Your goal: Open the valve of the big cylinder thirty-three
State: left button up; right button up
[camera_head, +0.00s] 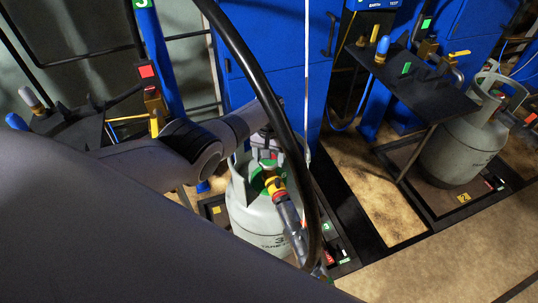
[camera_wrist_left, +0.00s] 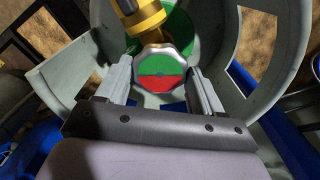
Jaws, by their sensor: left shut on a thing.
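A large grey gas cylinder (camera_head: 260,232) stands on a scale at the centre of the head view; only part of its printed number, starting with a 3, shows behind the hose. Its valve knob (camera_wrist_left: 157,68), with a green half and a red half on its face, sits inside the grey collar (camera_wrist_left: 262,75) in the left wrist view. My left gripper (camera_wrist_left: 158,76) has one finger on each side of the knob and is shut on it. In the head view my left gripper (camera_head: 267,138) reaches down over the cylinder top. My right gripper is not in view.
A yellow-banded connector (camera_head: 274,186) with a hose is attached at the valve. A black hose (camera_head: 285,130) arcs across in front. Another grey cylinder (camera_head: 465,145) stands on a scale at right, beside a black shelf (camera_head: 425,90). Blue cabinets (camera_head: 275,65) stand behind.

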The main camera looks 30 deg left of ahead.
pick_arm(q)
jog(key=shift+n, duration=1.6)
jog(key=o, duration=1)
jog(key=shift+o, duration=0.2)
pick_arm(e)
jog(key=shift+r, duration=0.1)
pick_arm(q)
jog(key=shift+r+p, duration=0.6)
notch_tip(320, 180, up, 5)
jog(key=p, duration=0.4)
jog(key=shift+r, duration=0.5)
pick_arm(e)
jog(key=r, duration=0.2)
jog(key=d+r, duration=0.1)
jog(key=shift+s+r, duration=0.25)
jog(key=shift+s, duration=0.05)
